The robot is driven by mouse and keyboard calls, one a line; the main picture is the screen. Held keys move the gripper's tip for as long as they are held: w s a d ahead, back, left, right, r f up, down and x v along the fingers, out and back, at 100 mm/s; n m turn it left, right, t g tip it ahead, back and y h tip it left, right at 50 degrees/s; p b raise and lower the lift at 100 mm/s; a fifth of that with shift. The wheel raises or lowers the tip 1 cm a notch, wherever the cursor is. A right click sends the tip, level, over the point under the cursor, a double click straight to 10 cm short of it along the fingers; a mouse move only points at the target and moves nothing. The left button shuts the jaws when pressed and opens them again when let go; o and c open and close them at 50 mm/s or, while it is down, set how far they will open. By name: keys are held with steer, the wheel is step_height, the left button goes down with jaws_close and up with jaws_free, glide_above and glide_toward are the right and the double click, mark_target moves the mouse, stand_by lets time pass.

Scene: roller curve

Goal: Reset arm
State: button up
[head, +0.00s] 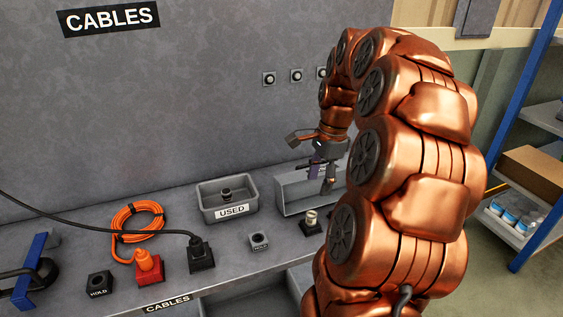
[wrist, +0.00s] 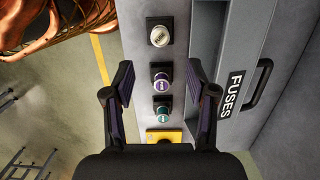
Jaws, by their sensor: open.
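My gripper (head: 324,172) hangs from my copper arm over the bench in the head view, near the grey fuse box. In the wrist view my gripper (wrist: 160,78) has its two dark fingers spread apart with nothing held between them. Below the gap, apart from the fingers, are a purple-topped fuse (wrist: 161,81) and a green-topped fuse (wrist: 162,112) in black sockets. A pale metal-topped fuse (wrist: 159,36) sits in a socket farther up; a pale fuse (head: 310,218) also shows in the head view. My arm hides the right part of the bench.
A grey bin marked USED (head: 208,213) holds a dark piece. Left of it are an orange cable coil (head: 120,222), a red plug (head: 149,266) and a black plug (head: 201,256). The box marked FUSES (wrist: 204,40) has a black handle. Shelves (head: 541,118) stand right.

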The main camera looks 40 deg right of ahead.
steer(key=s+a+n+g, duration=0.1)
steer(key=s+a+n, duration=0.2)
steer(key=a+n, duration=1.1)
steer(key=s+a+f+n+h, duration=0.1)
steer(key=s+a+f+n, duration=0.2)
steer(key=s+a, duration=0.4)
steer(key=s+a+f+n+g, duration=0.1)
steer(key=s+a+f+n, duration=0.2)
steer(key=s+a, duration=0.3)
steer(key=shift+s+a+n+h, duration=0.4)
steer(key=shift+a+n, duration=0.5)
steer(key=shift+a, duration=0.15)
